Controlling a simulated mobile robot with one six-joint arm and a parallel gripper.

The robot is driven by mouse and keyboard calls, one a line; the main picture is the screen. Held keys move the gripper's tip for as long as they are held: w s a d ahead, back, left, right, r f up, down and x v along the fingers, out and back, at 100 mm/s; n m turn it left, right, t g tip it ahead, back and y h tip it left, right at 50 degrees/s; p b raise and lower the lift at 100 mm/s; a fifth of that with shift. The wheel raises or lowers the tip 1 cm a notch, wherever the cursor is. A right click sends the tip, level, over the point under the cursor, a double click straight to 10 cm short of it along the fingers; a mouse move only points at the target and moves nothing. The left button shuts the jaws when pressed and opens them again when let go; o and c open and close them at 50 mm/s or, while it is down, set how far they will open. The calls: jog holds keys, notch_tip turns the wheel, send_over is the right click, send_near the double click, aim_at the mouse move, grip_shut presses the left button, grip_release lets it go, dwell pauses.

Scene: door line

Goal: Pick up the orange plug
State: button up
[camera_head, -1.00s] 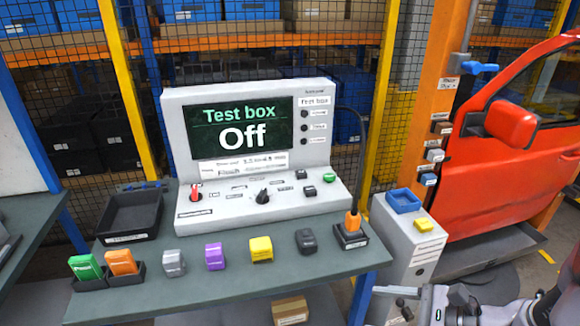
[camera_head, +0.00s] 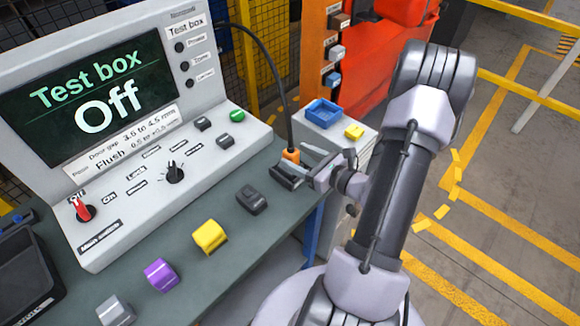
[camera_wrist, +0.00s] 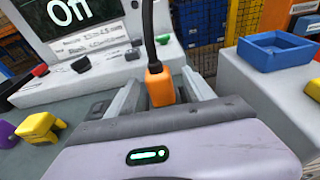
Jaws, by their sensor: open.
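The orange plug (camera_head: 291,155) stands upright in a dark holder (camera_head: 286,176) at the bench's right end, with a black cable rising from its top. My gripper (camera_head: 304,165) reaches it from the right. In the wrist view the plug (camera_wrist: 160,86) shows between the two open fingers of my gripper (camera_wrist: 162,92), a finger on each side. I cannot tell whether either finger touches it. The plug's lower end is hidden behind the gripper body in the wrist view.
The test box (camera_head: 90,90) reads "Off" on the left. A dark grey block (camera_head: 252,199), a yellow block (camera_head: 209,236) and a purple block (camera_head: 161,274) lie along the bench front. A pale cabinet (camera_head: 340,136) with a blue tray (camera_head: 323,113) stands right of the plug.

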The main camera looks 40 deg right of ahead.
aim_at(283, 150)
jog(key=b+x, duration=0.1)
jog(key=x, duration=0.5)
jog(key=shift+a+b, duration=0.15)
jog(key=shift+b, duration=0.25)
jog(key=shift+s, duration=0.1)
grip_shut()
